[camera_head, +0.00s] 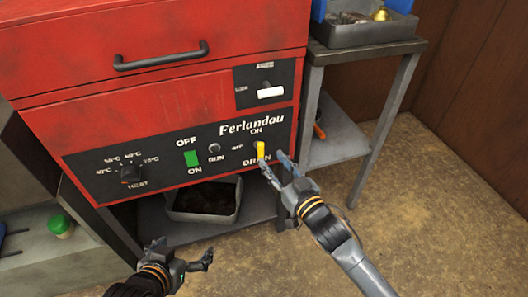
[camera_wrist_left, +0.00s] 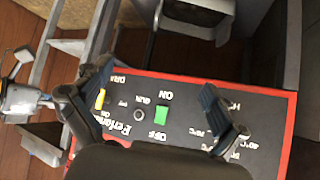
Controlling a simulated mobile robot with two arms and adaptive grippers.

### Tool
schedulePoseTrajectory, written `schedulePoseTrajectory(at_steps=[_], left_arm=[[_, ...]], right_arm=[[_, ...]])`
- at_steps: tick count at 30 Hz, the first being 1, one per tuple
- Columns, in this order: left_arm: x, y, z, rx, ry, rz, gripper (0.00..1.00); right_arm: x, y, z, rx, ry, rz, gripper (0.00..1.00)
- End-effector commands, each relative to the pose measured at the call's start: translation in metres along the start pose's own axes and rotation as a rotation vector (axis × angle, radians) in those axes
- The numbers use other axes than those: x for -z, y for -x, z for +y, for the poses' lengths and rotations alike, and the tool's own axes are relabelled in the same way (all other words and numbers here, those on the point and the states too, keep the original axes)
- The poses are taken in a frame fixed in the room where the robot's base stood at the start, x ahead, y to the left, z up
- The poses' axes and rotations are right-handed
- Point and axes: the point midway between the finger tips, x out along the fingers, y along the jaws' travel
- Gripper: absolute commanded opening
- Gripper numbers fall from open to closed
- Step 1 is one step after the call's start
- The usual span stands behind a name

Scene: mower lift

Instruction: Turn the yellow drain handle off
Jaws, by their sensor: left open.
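The yellow drain handle (camera_head: 261,150) is on the black control panel of the red machine, upright, with ON printed above it, OFF to its left and DRAIN below. It also shows in the left wrist view (camera_wrist_left: 100,98), close beside one finger of my left gripper as seen there. My right gripper (camera_head: 274,163) is just below and right of the handle, its two fingers spread; I cannot tell whether it touches the handle. My left gripper (camera_head: 184,254) is open and empty, low in front of the machine, apart from the handle.
The panel also has a green switch (camera_head: 191,158), a black heat knob (camera_head: 131,174) and a white handle (camera_head: 270,92). A grey bin (camera_head: 204,216) stands below the machine. A metal table (camera_head: 372,50) with a tray is at the right. The floor at the right is clear.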

Motion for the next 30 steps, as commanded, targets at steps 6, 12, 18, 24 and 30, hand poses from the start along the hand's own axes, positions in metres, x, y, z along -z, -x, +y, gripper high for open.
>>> schedulePoseTrajectory(at_steps=[6, 12, 18, 24, 30], left_arm=[[0.04, -0.005, 0.006, -0.013, -0.002, 0.206, 0.96], [0.062, -0.003, 0.009, -0.019, -0.002, 0.314, 0.96], [0.068, -0.001, 0.009, -0.02, -0.002, 0.341, 0.96], [0.067, -0.001, 0.009, -0.02, -0.003, 0.34, 0.96], [0.067, -0.001, 0.009, -0.02, -0.003, 0.339, 0.96]], right_arm=[[-0.001, -0.038, 0.0, 0.001, 0.001, 0.002, 0.4], [-0.001, -0.055, 0.0, 0.0, 0.001, 0.0, 0.4], [-0.001, -0.059, 0.0, 0.0, 0.0, -0.002, 0.4], [0.0, -0.058, 0.0, 0.0, 0.0, -0.001, 0.34], [0.0, -0.058, 0.0, 0.0, 0.0, -0.001, 0.0]])
